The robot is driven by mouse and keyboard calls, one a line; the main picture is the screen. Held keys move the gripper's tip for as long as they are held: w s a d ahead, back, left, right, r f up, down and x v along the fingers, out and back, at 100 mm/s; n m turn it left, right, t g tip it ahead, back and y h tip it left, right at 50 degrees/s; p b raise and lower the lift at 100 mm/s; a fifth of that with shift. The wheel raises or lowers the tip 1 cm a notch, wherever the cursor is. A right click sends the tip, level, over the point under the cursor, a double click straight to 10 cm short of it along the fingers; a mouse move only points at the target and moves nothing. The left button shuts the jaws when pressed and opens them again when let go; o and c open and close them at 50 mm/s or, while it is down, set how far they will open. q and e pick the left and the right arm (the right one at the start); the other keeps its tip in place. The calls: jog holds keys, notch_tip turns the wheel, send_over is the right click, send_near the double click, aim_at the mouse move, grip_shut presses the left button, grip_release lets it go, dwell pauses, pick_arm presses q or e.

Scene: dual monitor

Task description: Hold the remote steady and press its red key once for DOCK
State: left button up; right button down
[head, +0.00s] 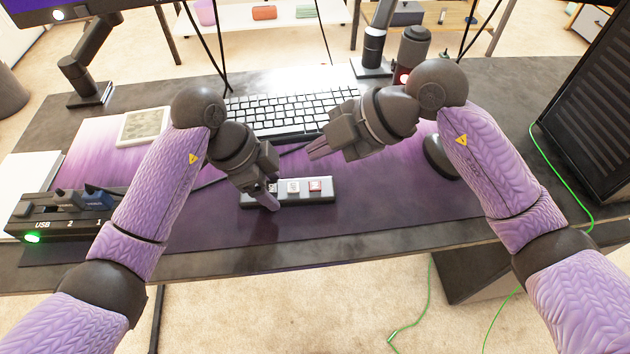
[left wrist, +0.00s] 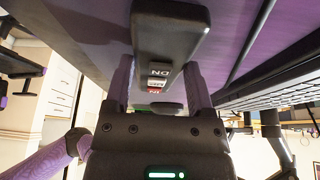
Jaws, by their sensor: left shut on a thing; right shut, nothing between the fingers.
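The remote (head: 329,192) is a dark grey bar with a pale key (head: 293,187) and a red key (head: 316,185) on its top. It lies on or just above the purple desk mat; I cannot tell which. My left gripper (head: 266,195) is shut on the remote's left end. In the left wrist view the remote (left wrist: 178,30) runs between the fingers, and its red key (left wrist: 154,90) shows near the palm. My right gripper (head: 318,151) is shut and empty, above and behind the remote's right part, apart from it.
A keyboard (head: 290,112) lies behind the remote. A black computer tower (head: 592,115) stands at the right. The mat (head: 390,210) is clear right of the remote.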

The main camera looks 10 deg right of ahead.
pick_arm(q)
jog(key=o, duration=1.3)
